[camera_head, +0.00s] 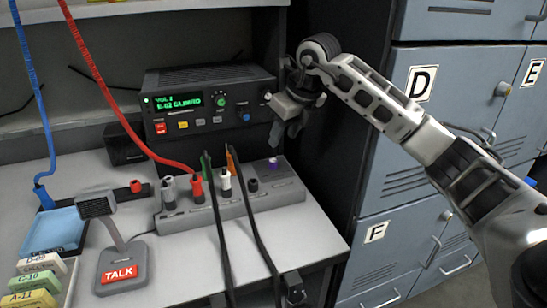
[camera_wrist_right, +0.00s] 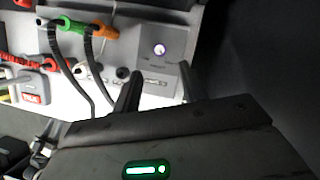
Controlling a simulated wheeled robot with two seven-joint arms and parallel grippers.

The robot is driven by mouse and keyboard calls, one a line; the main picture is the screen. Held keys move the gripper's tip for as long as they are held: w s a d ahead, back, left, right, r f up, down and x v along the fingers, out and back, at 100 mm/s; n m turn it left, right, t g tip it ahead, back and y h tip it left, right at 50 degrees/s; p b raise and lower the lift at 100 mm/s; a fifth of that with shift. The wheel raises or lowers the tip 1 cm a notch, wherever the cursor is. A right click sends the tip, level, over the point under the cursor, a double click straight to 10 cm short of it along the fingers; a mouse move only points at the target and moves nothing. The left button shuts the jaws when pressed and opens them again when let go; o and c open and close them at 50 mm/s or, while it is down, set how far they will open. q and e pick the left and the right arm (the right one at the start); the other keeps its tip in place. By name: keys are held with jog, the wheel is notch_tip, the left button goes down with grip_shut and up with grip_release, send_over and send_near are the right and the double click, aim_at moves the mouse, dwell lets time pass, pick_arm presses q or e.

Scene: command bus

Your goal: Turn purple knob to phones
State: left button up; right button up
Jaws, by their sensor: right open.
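The purple knob (camera_head: 273,162) is small and sits at the right end of the grey jack panel (camera_head: 180,219) on the desk. It also shows in the right wrist view (camera_wrist_right: 160,49), lit, on the panel face beyond my fingertips. The setting it points to is too small to read. My right gripper (camera_head: 283,132) is open and empty, above and slightly behind the knob in the head view. In the right wrist view its two fingers (camera_wrist_right: 160,78) point toward the knob and stand apart from it. My left gripper is not in view.
A black radio (camera_head: 212,82) with a green display stands behind the panel. Red, green, orange and white plugs with cables occupy the panel's left and middle. A TALK microphone (camera_head: 121,268) stands front left. Blue lockers (camera_head: 440,110) stand to the right.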

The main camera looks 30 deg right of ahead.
aim_at(273, 160)
jog(key=x, duration=0.8)
jog(key=shift+w+a+f, duration=0.1)
jog(key=shift+w+f, duration=0.05)
jog(key=shift+f, duration=0.15)
grip_shut()
